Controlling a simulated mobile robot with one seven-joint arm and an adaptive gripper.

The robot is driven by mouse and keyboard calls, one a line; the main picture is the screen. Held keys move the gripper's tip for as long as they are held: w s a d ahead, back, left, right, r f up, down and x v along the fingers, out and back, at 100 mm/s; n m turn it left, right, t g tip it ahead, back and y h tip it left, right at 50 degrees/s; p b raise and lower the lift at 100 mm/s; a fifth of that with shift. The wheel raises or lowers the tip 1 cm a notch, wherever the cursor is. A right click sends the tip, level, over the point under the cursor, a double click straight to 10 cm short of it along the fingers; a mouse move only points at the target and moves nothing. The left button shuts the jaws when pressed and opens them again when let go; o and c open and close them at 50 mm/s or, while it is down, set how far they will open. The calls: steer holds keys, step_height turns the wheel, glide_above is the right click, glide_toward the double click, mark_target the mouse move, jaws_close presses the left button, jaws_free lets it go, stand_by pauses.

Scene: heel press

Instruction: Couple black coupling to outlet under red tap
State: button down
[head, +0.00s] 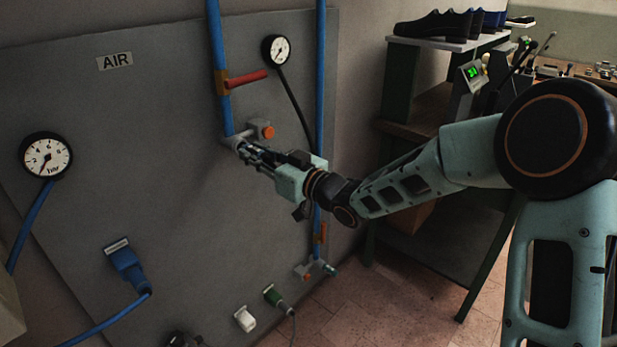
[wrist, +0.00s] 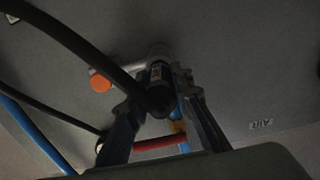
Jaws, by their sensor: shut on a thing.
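The red tap (head: 246,79) sits on the left blue pipe, its handle pointing right; it also shows in the wrist view (wrist: 155,143). Below it is the grey outlet (head: 233,141), a metal fitting at the pipe's lower end. My gripper (head: 246,152) is at this outlet, shut on the black coupling (wrist: 159,88). The coupling lies between the two fingers with its black hose (wrist: 92,57) running off to the upper left. The coupling lines up with the outlet (wrist: 157,53) and appears to meet it. Whether it is locked on cannot be told, as the fingers hide the joint.
An orange button (head: 268,132) sits right of the outlet. Gauges (head: 46,156), a blue connector (head: 125,262) and the AIR label (head: 115,61) are on the grey panel. A shoe bench stands right.

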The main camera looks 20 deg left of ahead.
steer(key=shift+x, duration=0.85)
steer(key=c, duration=1.6)
jaws_free()
steer(key=shift+a, duration=0.1)
